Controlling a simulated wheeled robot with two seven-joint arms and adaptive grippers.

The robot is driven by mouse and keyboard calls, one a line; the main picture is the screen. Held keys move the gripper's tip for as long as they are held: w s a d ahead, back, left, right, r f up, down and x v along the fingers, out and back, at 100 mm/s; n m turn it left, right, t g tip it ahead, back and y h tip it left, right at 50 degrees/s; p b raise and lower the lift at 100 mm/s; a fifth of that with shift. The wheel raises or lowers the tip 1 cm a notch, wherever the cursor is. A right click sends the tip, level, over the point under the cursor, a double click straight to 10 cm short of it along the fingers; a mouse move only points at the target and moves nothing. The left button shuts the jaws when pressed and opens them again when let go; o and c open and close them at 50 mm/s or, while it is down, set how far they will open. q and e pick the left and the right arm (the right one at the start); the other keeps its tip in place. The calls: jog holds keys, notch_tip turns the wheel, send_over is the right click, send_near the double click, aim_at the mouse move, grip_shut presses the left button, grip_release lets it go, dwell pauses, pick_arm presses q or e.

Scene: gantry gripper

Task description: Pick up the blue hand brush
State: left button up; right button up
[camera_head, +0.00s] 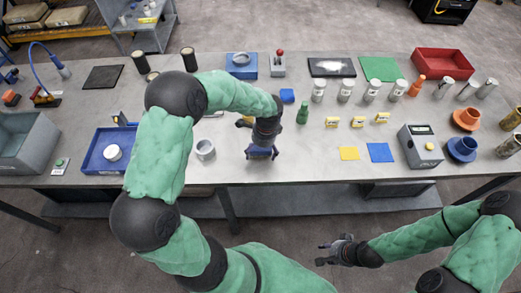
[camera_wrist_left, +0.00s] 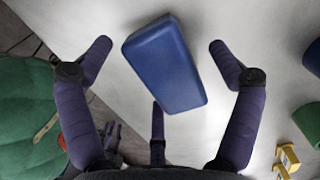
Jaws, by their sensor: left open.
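The blue hand brush (camera_wrist_left: 165,65) shows in the left wrist view as a rounded blue block, lying slightly turned on the grey tabletop. No bristles show. My left gripper (camera_wrist_left: 159,52) is open above it, with one finger on each side and a third below it in the picture. I see gaps between the side fingers and the brush; contact with the third finger is unclear. In the head view my left gripper (camera_head: 262,152) is over the table near its front edge and largely hides the brush. My right gripper (camera_head: 328,252) hangs off the table's front, fingers apart and empty.
A blue tray (camera_head: 92,160) is further left. Bare tabletop (camera_head: 300,165) lies right of the gripper.

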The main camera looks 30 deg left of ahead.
aim_at(260, 149)
pick_arm(q)
jog(key=shift+c, duration=0.3)
jog(key=c, duration=1.2)
jog(key=shift+r, duration=0.65)
notch_tip(260, 149, up, 3)
jog(key=shift+f+p, duration=0.2)
jog(key=shift+p, duration=0.35)
jog(key=shift+s+d+r+p, duration=0.35)
jog(key=shift+s+d+r, duration=0.95)
jog(key=shift+s+r, duration=0.5)
jog(key=shift+s+d+r+p, duration=0.3)
jog(key=shift+s+d+r, duration=1.1)
jog(key=shift+s, duration=0.65)
jog(key=shift+s+d+r+p, duration=0.35)
jog(key=shift+s+d+r, duration=0.9)
jog(key=shift+s+r, duration=0.55)
jog(key=shift+s+f, duration=0.15)
jog(key=shift+f, duration=0.05)
